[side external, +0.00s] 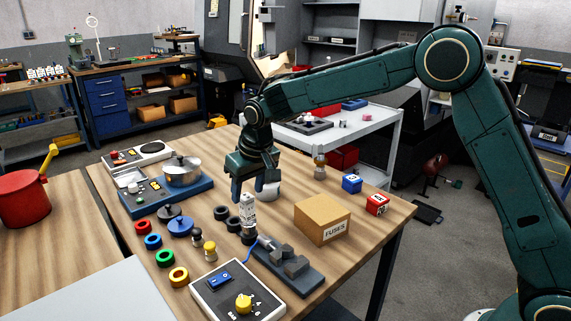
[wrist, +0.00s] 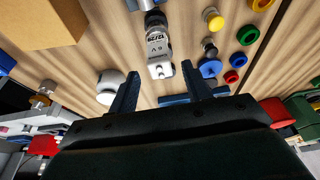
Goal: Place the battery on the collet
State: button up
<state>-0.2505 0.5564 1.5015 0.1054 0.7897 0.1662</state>
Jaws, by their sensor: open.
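The battery (side external: 248,209) is a pale grey block with dark print and small terminals on top. It stands upright near the table's middle; in the wrist view the battery (wrist: 158,50) shows its terminals towards me. A dark round piece (side external: 249,237), seemingly the collet, is directly under it; the battery appears to rest on it, though the contact is unclear. My gripper (side external: 249,196) is open and points down just above and behind the battery. In the wrist view the fingertips of my gripper (wrist: 160,68) lie on either side of the battery's top, with gaps between.
A FUSES carton (side external: 322,219) is right of the battery. A white cylinder (side external: 271,191) stands behind the gripper.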

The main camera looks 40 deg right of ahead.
jog(key=v, duration=0.6)
jog(key=shift+s+r, duration=0.15)
jog(key=shift+r, duration=0.2)
jog(key=s+d+r+t, duration=0.1)
jog(key=s+d+r, duration=0.3)
jog(key=s, duration=0.5)
jog(key=s+d+r, duration=0.4)
jog(key=s, duration=0.4)
jog(key=s+d+f, duration=0.2)
jog(key=s, duration=0.7)
jog(key=s+d+f+t, duration=0.1)
jog(key=s+d+f, duration=0.1)
jog(key=s, duration=0.7)
jog(key=shift+s+f, duration=0.2)
jog(key=shift+s, duration=0.05)
